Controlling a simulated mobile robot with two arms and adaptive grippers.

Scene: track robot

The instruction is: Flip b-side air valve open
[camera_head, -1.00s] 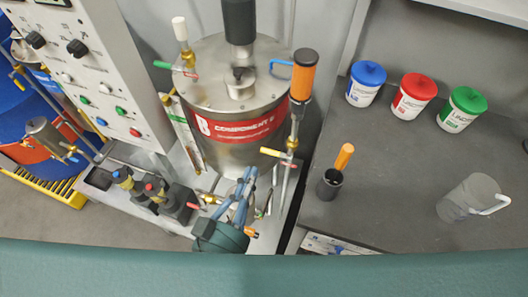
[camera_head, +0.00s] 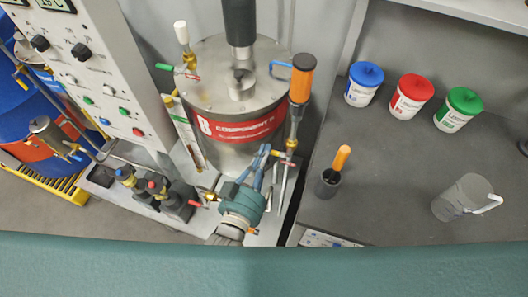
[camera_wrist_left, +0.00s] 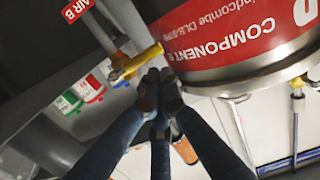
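My left gripper (camera_head: 266,150) reaches up from the bottom, with blue fingers just left of the handle. In the left wrist view its dark fingertips (camera_wrist_left: 159,80) are drawn together just below the handle's near end, with nothing seen between them. Whether they touch the handle cannot be told. My right gripper is not in view.
Other valves with red handles (camera_head: 199,205) sit at the lower left. The bench (camera_head: 390,170) at right holds blue, red and green-lidded tubs, a black cup (camera_head: 327,184) and a clear jug (camera_head: 462,200).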

